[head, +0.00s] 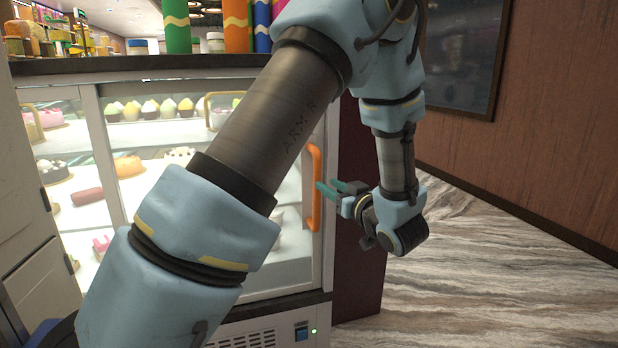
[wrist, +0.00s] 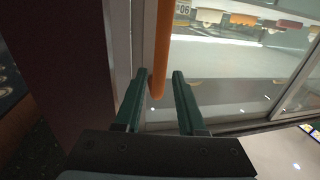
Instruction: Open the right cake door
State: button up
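The right cake door (head: 150,185) is a glass panel in a pale frame on the display case; it looks closed. Its upright orange handle (head: 314,185) is near the door's right edge. My gripper (head: 328,185), with teal fingers, is at the handle, just to its right in the head view. In the wrist view the fingers (wrist: 160,73) are apart, and the orange handle (wrist: 160,50) runs between them, closer to the left finger. I cannot tell whether either finger touches it. My arm hides the middle of the door in the head view.
Cakes and cupcakes (head: 150,108) stand on shelves behind the glass. Bright canisters (head: 236,25) stand on the dark counter top (head: 130,63). A vent panel with a switch (head: 301,333) is below the door. The marble-patterned floor (head: 480,270) to the right is clear, up to a brown wall (head: 560,120).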

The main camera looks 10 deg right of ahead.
jog(key=p+x, duration=0.1)
jog(key=x, duration=0.8)
jog(key=shift+w, duration=0.2)
jog(key=shift+a, duration=0.1)
grip_shut()
dwell(1.0)
